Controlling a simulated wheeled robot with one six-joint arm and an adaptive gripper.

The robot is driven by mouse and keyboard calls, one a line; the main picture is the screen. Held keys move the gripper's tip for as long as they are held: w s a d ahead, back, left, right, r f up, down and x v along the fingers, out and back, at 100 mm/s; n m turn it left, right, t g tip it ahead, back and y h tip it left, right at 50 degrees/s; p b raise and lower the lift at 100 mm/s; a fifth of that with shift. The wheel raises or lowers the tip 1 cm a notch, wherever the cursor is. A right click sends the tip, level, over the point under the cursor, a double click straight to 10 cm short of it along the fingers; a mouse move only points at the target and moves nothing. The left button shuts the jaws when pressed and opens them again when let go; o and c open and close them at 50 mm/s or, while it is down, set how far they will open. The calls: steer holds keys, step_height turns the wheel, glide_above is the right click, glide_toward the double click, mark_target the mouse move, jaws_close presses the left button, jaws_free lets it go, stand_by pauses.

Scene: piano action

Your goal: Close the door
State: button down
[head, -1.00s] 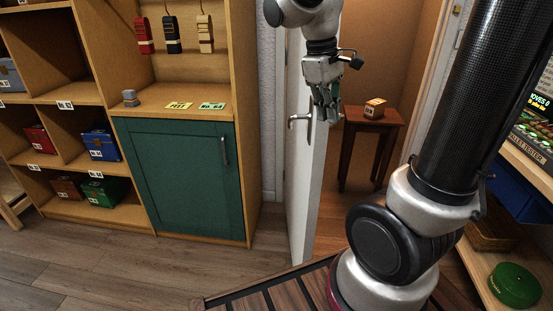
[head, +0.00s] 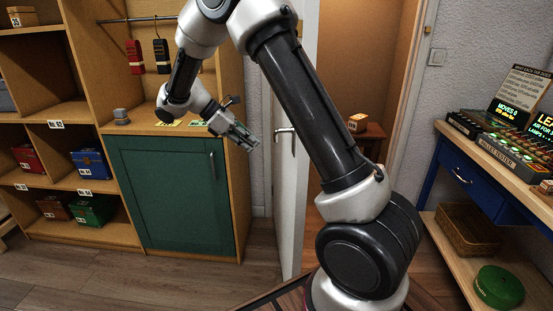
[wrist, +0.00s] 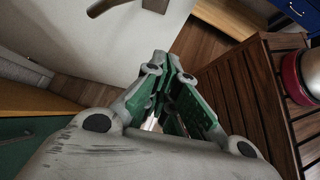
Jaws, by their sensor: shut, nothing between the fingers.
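The white door (head: 292,205) stands open and shows almost edge-on in the head view, with a doorway and a brown room to its right. Its metal lever handle (head: 286,131) is on the left side of the door. My gripper (head: 254,147) is shut and empty. It is in front of the green cabinet's right edge, a little left of the handle, and points down and right towards the door. In the wrist view the door's white face (wrist: 130,45) fills the upper left, with the handle (wrist: 105,6) at the top edge. A gap shows between gripper and door.
A closed green cabinet (head: 172,195) and shelves with boxes stand left of the door. Through the doorway is a small wooden table (head: 372,137) with a box. A workbench (head: 490,190) stands right. My slatted wooden deck (wrist: 260,90) shows in the wrist view.

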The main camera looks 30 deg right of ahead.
glide_toward(295, 169)
step_height(295, 169, down, 3)
steer(key=shift+s+d+f, duration=0.1)
steer(key=shift+s+d, duration=0.2)
steer(key=shift+d, duration=0.4)
steer(key=shift+s+d+f, duration=0.1)
steer(key=shift+s+d, duration=0.2)
steer(key=shift+d, duration=0.4)
steer(key=shift+d, duration=0.1)
